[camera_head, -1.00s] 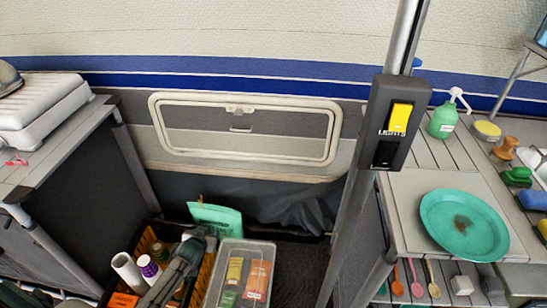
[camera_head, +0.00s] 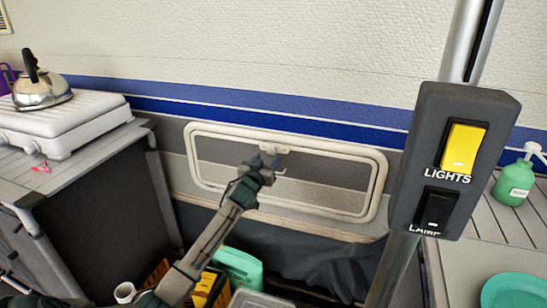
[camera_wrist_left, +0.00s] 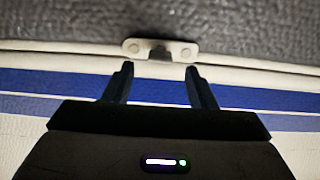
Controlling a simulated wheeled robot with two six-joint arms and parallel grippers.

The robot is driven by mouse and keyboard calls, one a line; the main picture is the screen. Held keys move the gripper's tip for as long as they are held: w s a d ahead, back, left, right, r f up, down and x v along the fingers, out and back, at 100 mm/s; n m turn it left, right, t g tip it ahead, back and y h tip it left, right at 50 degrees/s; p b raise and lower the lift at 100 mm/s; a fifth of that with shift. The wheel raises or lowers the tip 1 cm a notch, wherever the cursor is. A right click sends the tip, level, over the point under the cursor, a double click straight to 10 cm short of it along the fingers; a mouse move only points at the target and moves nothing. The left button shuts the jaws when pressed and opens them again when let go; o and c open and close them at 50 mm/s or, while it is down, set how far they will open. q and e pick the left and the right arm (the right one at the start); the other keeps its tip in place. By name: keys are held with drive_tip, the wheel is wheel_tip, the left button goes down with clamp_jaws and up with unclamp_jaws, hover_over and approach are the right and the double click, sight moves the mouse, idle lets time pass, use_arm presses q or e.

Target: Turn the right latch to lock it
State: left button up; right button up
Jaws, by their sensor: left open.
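A framed hatch (camera_head: 375,195) with a pale rounded border is set in the wall. A small pale latch fitting sits at the middle of its top edge, partly behind my gripper in the head view. In the left wrist view, the latch (camera_wrist_left: 160,46) shows as a pale plate with two round ends and a darker tab in its middle. It is the only latch I can make out. My left gripper (camera_head: 267,164) is open and empty, just in front of the latch. In the left wrist view the fingertips (camera_wrist_left: 160,70) point at the plate, one to each side. My right gripper is not in view.
A post with a yellow lights switch (camera_head: 463,148) and a black switch (camera_head: 437,210) stands at the right. A white stove (camera_head: 60,120) with a kettle (camera_head: 42,90) is at the left. A green bottle (camera_head: 515,180) stands on the right table. Crates lie below the hatch.

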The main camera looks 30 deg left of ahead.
sight(274, 148)
use_arm(q)
drive_tip(key=x, duration=0.4)
drive_tip(key=shift+w, duration=0.25)
drive_tip(key=c, duration=1)
